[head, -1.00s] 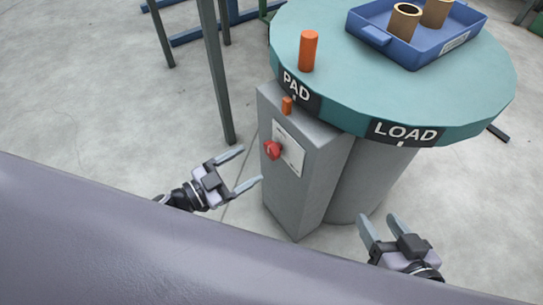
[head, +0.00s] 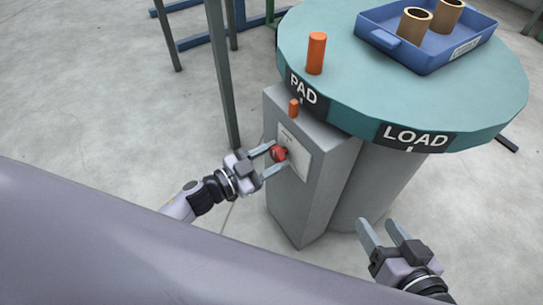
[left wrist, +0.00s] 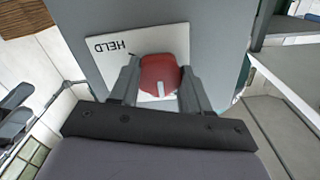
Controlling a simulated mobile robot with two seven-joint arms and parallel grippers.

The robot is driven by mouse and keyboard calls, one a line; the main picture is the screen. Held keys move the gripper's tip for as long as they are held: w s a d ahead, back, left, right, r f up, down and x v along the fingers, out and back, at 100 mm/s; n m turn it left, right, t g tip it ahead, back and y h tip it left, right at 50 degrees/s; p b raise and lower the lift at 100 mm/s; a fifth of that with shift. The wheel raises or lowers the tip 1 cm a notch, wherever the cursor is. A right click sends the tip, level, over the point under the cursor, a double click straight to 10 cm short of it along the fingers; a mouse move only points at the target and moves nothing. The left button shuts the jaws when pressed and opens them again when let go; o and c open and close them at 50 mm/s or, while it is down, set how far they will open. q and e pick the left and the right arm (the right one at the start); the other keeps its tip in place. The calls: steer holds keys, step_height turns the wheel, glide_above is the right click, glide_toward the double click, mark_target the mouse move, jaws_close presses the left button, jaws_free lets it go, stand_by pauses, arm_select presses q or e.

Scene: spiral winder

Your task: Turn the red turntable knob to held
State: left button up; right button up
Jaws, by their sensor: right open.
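The red turntable knob (head: 279,154) sits on a pale label plate on the front of the grey pedestal. In the left wrist view the knob (left wrist: 159,75) lies between my two fingers, beside the upside-down word HELD (left wrist: 108,46). A white mark shows on its near edge. My left gripper (head: 277,158) has one finger on each side of the knob. I cannot tell whether both fingers press on it. My right gripper (head: 380,233) is open and empty, low in front of the round column.
The teal turntable (head: 350,90) above carries PAD and LOAD labels, an orange post (head: 316,53) and a blue tray (head: 445,54) with tan cylinders. A smaller orange peg (head: 293,108) stands above the knob. A dark green frame leg (head: 222,80) stands left of the pedestal.

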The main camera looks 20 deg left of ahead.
arm_select(q)
steer(key=shift+c, duration=1.3)
